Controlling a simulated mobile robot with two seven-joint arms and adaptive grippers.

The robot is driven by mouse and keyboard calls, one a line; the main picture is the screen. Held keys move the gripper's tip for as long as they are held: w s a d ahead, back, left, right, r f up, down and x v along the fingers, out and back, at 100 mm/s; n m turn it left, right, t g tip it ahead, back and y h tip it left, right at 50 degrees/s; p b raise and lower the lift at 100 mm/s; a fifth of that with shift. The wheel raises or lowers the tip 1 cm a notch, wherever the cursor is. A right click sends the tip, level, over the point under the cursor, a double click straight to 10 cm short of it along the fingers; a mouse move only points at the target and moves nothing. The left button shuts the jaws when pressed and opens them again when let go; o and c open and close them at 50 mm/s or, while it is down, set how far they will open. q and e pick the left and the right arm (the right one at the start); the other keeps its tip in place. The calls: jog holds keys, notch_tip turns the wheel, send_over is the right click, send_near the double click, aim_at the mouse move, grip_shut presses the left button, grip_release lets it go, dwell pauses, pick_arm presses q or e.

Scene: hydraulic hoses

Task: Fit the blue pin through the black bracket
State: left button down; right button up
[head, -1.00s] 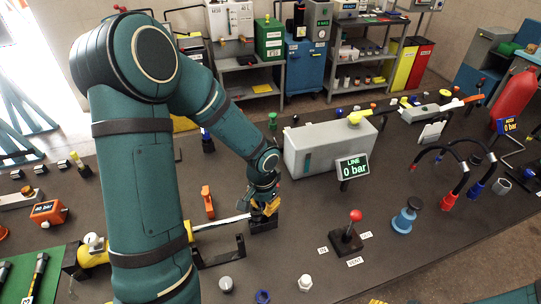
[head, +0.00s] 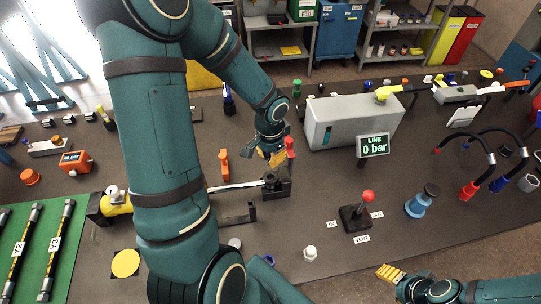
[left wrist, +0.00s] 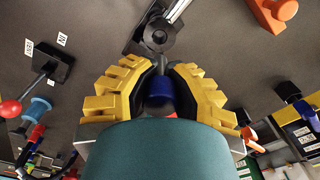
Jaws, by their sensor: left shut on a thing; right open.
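My left gripper (head: 272,156) is above and just behind the black bracket (head: 279,190) in the head view. In the left wrist view its yellow fingers (left wrist: 157,88) are closed around the blue pin (left wrist: 158,104). The pin's grey end points toward the black bracket (left wrist: 152,38), which has a dark round ring on it. I cannot tell whether the pin's tip touches the bracket. A silver rod (head: 232,187) runs from the yellow cylinder (head: 117,207) to the bracket. My right gripper (head: 390,273) is open and empty at the bottom right, over the table's front edge.
The grey tank (head: 350,122) and the "LINE 0 bar" display (head: 373,145) stand right of the bracket. A red-knobbed lever (head: 358,212) is in front of them. An orange part (head: 223,163) stands left of my left gripper. Hoses (head: 490,150) are at the right.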

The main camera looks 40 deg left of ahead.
pick_arm(q)
jog(key=b, duration=0.4)
send_over(271, 174)
jog(key=shift+s+d+f, duration=0.1)
jog(key=shift+s+f, duration=0.05)
jog(key=shift+f, duration=0.7)
jog(key=shift+s+d+f, duration=0.1)
jog(key=shift+f, duration=0.75)
jog(key=shift+s+d+f, duration=0.1)
jog(key=shift+s+f, duration=0.05)
jog(key=shift+f, duration=0.7)
jog(key=shift+b, duration=0.45)
jog(key=shift+f+b, duration=1.7)
jog(key=shift+f, duration=0.15)
jog(key=c, duration=0.9)
grip_release()
jog(key=shift+r, duration=0.1)
notch_tip(271, 174, up, 12)
jog(key=shift+s+f, duration=0.1)
